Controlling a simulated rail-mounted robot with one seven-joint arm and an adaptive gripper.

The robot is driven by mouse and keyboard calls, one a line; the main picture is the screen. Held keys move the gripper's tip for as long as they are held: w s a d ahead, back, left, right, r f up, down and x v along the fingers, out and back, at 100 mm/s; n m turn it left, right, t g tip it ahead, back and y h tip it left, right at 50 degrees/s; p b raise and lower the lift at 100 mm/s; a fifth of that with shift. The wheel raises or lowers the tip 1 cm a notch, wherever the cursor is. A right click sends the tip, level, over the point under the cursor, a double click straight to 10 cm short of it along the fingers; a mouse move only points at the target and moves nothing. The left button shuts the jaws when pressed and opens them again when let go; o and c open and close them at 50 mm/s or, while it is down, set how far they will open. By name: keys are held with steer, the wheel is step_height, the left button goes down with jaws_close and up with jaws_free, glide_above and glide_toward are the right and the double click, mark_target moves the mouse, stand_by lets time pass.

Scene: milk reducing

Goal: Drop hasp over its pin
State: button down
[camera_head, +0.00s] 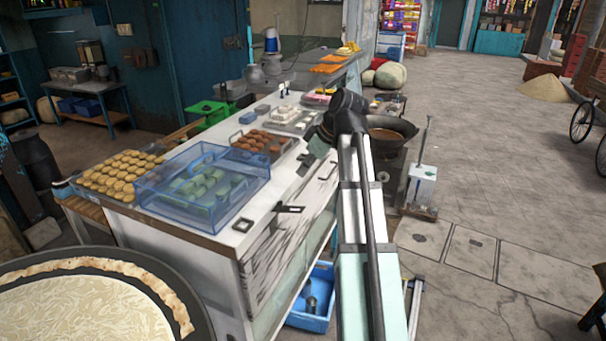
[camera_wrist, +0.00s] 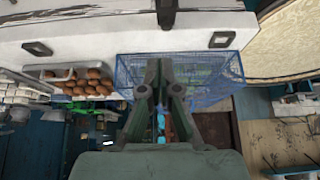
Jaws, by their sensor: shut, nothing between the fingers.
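A dark flat hasp (camera_head: 289,209) sits at the edge of the white counter top, its strip reaching out past the edge. In the wrist view a dark bar that appears to be the same hasp (camera_wrist: 166,12) shows at the top centre. I cannot make out its pin for certain. My gripper (camera_head: 314,158) is over the counter's right side, beyond the hasp in the head view, and apart from it. In the wrist view my gripper (camera_wrist: 160,68) has its fingers together with nothing between them, and the hasp lies above the fingertips in the picture.
A clear blue box (camera_head: 205,190) with green items stands left of the hasp. A black square fitting (camera_head: 243,225) lies near it on the top. A tray of brown balls (camera_head: 258,144) is behind. A large pan (camera_head: 105,300) fills the front left. Floor at right is open.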

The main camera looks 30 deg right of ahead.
steer(key=p, duration=0.3)
glide_above(294, 207)
steer(key=f, duration=0.6)
steer(key=shift+w+a+f, duration=0.15)
steer(key=shift+w+f, duration=0.15)
step_height(294, 207, down, 3)
steer(key=shift+s+r+p, duration=0.1)
steer(key=shift+s+p, duration=0.05)
steer(key=shift+p, duration=0.55)
steer(key=shift+s+d+f+p, duration=0.1)
steer(key=shift+d+f+p, duration=0.05)
steer(key=shift+f, duration=0.35)
steer(key=shift+d+f+p, duration=0.1)
steer(key=shift+f+p, duration=0.05)
steer(key=shift+f, duration=0.3)
steer(key=shift+f, duration=0.1)
